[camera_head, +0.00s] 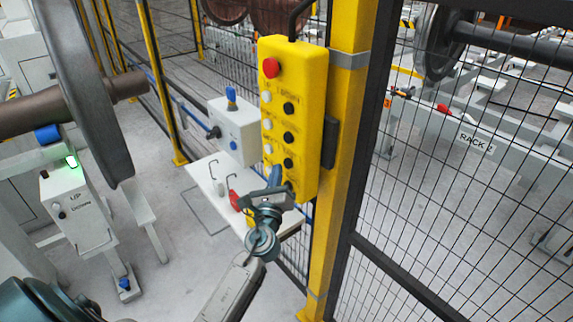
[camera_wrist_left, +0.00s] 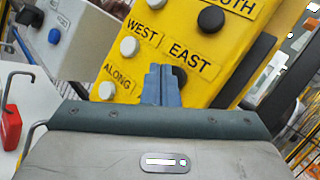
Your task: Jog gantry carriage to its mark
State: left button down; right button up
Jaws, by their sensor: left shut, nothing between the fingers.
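A yellow control pendant (camera_head: 311,70) hangs on a yellow post, with a red button (camera_head: 271,68) at its top and white and black buttons in pairs below. It also fills the middle of the left wrist view (camera_wrist_left: 165,18), where labels read WEST, EAST and ALONG. My left gripper (camera_head: 275,176) is shut and empty at the pendant's lower end. In the left wrist view its fingertips (camera_wrist_left: 161,77) are just below the EAST label, partly covering a dark button (camera_wrist_left: 180,75). I cannot tell whether they touch it. I cannot identify the gantry carriage. My right gripper is not in view.
A grey box with a blue knob (camera_head: 232,127) and a white shelf (camera_head: 207,190) with a red padlock-like item (camera_head: 235,201) are left of the pendant. A mesh fence (camera_head: 450,200) stands right. A wheelset (camera_head: 85,85) and an UP/DOWN box (camera_head: 75,208) stand left.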

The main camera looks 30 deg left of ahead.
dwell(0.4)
pick_arm(q)
jog(key=shift+w+d, duration=0.2)
jog(key=shift+w, duration=0.2)
jog(key=shift+w+d, duration=0.15)
jog(key=shift+w, duration=0.2)
dwell(0.6)
jog(key=shift+s, duration=0.15)
dwell(2.5)
jog(key=shift+s+a, duration=0.3)
jog(key=shift+s, duration=0.35)
jog(key=shift+s+a, duration=0.3)
jog(key=shift+s, duration=0.45)
jog(key=shift+s+a, duration=0.35)
jog(key=shift+s, duration=0.4)
jog(key=shift+s+a, duration=0.3)
jog(key=shift+s, duration=0.45)
